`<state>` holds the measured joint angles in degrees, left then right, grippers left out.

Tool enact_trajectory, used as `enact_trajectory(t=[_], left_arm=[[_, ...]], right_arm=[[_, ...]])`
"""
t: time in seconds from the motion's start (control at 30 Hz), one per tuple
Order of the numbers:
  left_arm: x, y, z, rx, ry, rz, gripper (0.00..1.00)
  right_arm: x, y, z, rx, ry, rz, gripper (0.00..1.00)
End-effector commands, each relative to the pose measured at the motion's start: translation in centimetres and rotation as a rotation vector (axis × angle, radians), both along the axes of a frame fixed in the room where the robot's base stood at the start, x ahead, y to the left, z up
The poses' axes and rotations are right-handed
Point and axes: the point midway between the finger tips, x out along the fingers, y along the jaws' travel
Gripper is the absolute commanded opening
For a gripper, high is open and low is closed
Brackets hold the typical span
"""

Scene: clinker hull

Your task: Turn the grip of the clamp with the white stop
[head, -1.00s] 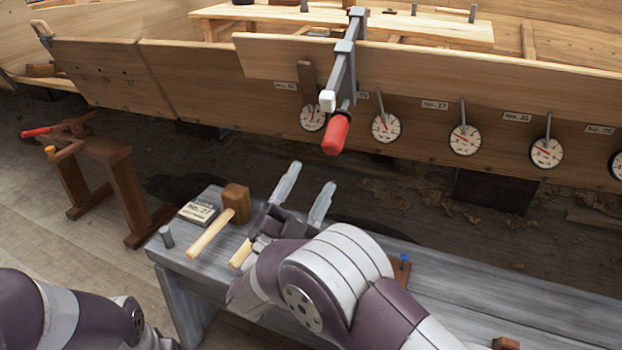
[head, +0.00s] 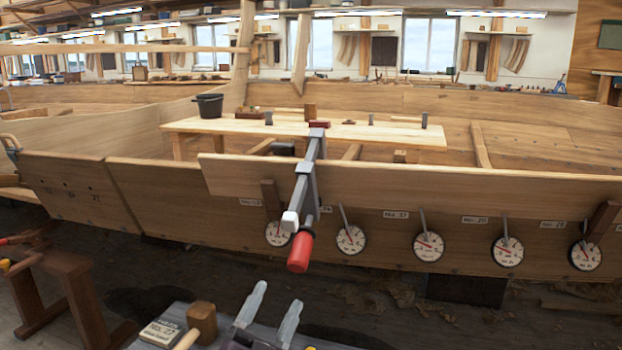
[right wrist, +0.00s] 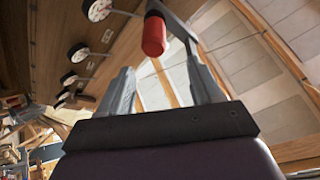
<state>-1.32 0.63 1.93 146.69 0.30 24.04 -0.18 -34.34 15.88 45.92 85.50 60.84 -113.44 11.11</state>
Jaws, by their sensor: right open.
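The clamp (head: 306,185) is a grey bar clamp hung over the top edge of the wooden hull plank. Its white stop (head: 290,220) is at the lower end of the bar. Its red grip (head: 300,252) hangs just below, and it also shows in the right wrist view (right wrist: 154,35), beyond the fingers. My right gripper (head: 273,312) is open and empty, below and a little left of the red grip, apart from it. It also shows in the right wrist view (right wrist: 162,92) with its fingers spread. My left gripper is not in view.
Several round dial gauges (head: 429,246) hang along the plank, with number labels above. A mallet (head: 201,322) and a labelled block (head: 162,332) lie on the grey bench at the bottom. A wooden stand (head: 65,290) is at left.

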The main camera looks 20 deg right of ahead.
Motion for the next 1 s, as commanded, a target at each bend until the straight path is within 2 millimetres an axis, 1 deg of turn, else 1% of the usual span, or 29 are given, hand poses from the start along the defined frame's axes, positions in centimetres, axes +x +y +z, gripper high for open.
enact_trajectory(t=[0.03, 0.07, 0.1, 0.17, 0.2, 0.27, 0.3, 0.37, 0.4, 0.43, 0.47, 0.5, 0.53, 0.57, 0.6, 0.67, 0.77, 1.0], left_arm=[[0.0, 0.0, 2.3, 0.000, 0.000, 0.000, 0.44], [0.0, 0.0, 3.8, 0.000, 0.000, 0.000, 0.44], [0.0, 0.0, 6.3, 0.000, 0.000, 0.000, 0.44], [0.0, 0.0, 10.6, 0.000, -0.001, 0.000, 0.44], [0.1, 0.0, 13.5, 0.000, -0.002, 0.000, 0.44], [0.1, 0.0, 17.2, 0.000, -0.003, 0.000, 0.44], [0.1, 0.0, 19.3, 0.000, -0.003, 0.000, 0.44], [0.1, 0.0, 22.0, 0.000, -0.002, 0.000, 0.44], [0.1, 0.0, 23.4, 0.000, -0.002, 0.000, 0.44], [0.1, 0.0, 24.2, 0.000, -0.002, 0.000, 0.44], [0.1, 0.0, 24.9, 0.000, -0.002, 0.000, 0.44], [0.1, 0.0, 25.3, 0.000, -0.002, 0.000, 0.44], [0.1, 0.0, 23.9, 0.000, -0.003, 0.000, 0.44], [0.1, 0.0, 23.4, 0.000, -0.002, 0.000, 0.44], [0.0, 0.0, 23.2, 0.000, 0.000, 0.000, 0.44], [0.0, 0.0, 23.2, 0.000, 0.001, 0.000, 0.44], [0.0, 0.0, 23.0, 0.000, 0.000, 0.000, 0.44], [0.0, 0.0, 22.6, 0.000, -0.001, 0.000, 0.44]], right_arm=[[-0.1, 0.3, 2.5, 0.002, -0.004, 0.006, 0.65], [-0.2, 0.5, 4.0, 0.002, -0.003, 0.012, 0.65], [-0.4, 0.8, 6.3, -0.002, 0.003, 0.022, 0.65], [-0.9, 1.2, 9.6, -0.012, 0.034, 0.036, 0.65], [-1.2, 1.4, 11.3, -0.021, 0.080, 0.043, 0.65], [-1.5, 1.6, 12.8, -0.045, 0.182, 0.043, 0.65], [-1.7, 1.5, 13.3, -0.066, 0.265, 0.038, 0.65], [-2.1, 1.4, 13.3, -0.106, 0.400, 0.025, 0.65], [-2.4, 1.1, 12.8, -0.137, 0.495, 0.013, 0.65], [-2.6, 0.9, 12.2, -0.162, 0.569, 0.005, 0.65], [-3.0, 0.6, 11.3, -0.190, 0.648, -0.005, 0.65], [-3.5, 0.0, 9.2, -0.237, 0.780, -0.022, 0.65], [-3.8, -0.4, 6.4, -0.266, 0.862, -0.035, 0.65], [-3.8, -0.6, 5.1, -0.285, 0.915, -0.042, 0.65], [-3.6, -0.6, 4.6, -0.301, 0.953, -0.045, 0.65], [-3.1, -0.9, 4.4, -0.316, 0.972, -0.049, 0.65], [-1.7, -1.8, 4.4, -0.317, 0.971, -0.053, 0.65], [3.3, -4.8, 4.5, -0.317, 0.967, -0.054, 0.65]])
